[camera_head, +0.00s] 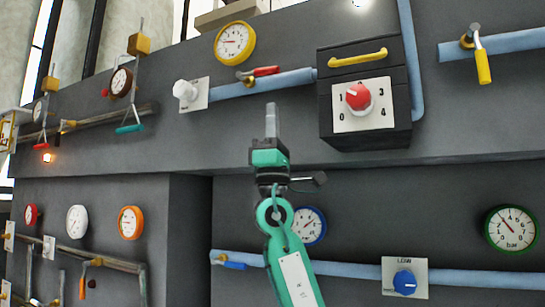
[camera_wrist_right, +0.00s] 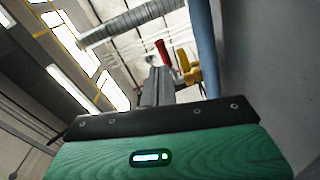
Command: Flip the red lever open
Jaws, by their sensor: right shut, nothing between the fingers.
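The red lever (camera_head: 265,71) sits on a valve on the upper blue pipe (camera_head: 290,80), below the yellow gauge. It points right, lying nearly along the pipe, with its metal hub at its left end. My right gripper (camera_head: 271,106) is shut and empty, pointing up, with its fingertips a little below the lever in the head view. In the right wrist view the red lever (camera_wrist_right: 162,52) shows just beyond the closed fingers (camera_wrist_right: 158,88), with a yellow valve part (camera_wrist_right: 188,70) to its right. I cannot tell whether the fingertips touch it. My left gripper is not in view.
A white knob (camera_head: 186,91) is left of the lever. A dark box (camera_head: 330,105) with a red dial (camera_head: 358,97) and yellow handle juts out at right. A yellow lever (camera_head: 483,67) hangs further right. A wall ledge runs below; the space around my gripper is free.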

